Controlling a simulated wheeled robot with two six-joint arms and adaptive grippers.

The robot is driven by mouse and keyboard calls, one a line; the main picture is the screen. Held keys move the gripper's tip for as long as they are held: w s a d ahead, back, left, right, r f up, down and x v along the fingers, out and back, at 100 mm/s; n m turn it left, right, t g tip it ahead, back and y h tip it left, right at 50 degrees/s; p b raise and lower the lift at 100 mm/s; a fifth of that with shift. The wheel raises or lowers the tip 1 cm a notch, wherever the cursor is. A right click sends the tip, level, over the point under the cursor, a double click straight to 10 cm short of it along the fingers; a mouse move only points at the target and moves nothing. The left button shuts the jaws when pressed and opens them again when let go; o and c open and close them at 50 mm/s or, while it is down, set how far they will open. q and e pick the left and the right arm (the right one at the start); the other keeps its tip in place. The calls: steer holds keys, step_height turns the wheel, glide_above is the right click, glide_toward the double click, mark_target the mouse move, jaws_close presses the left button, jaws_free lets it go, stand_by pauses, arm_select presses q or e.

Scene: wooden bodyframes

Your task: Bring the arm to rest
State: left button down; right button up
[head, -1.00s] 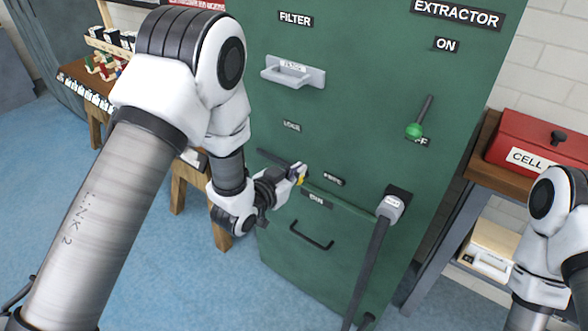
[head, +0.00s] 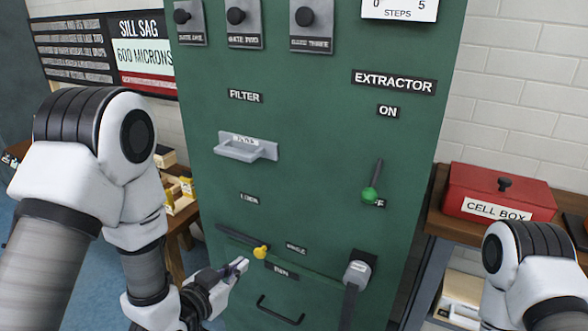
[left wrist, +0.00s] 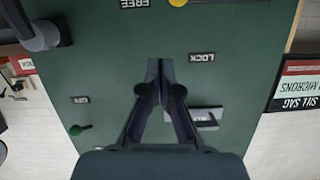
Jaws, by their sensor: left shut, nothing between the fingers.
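My left gripper (head: 242,265) is in front of the green cabinet, just left of and below the yellow knob (head: 261,252) in the head view, and apart from it. In the left wrist view its fingers (left wrist: 160,65) meet at the tips with nothing between them. The knob sits at the end of a dark lever (head: 236,237) slanting down to the right, near the lower label. Part of the knob shows at the top edge of the left wrist view (left wrist: 178,2). My right arm enters at the right, with its gripper out of view.
The green cabinet (head: 320,200) fills the middle. It carries a grey FILTER handle (head: 247,147), a green-knobbed lever (head: 371,194), a black drawer handle (head: 281,310) and a grey-headed lever (head: 358,272). A red cell box (head: 497,192) stands on a wooden table at right.

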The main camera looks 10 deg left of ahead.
arm_select(q)
steer(key=s+a+f+n+g+y+p, duration=0.35)
steer(key=s+f+g, duration=0.45)
steer(key=s+f, duration=0.9)
steer(key=s+a+f+n+g, duration=0.1)
steer(key=s+a+f+g, duration=0.2)
steer(key=s+f+g, duration=0.3)
steer(key=s+y, duration=0.1)
steer(key=s, duration=0.3)
steer(key=shift+s+a+f+n, duration=0.15)
steer(key=shift+s+f+n, duration=0.1)
steer(key=shift+n, duration=0.1)
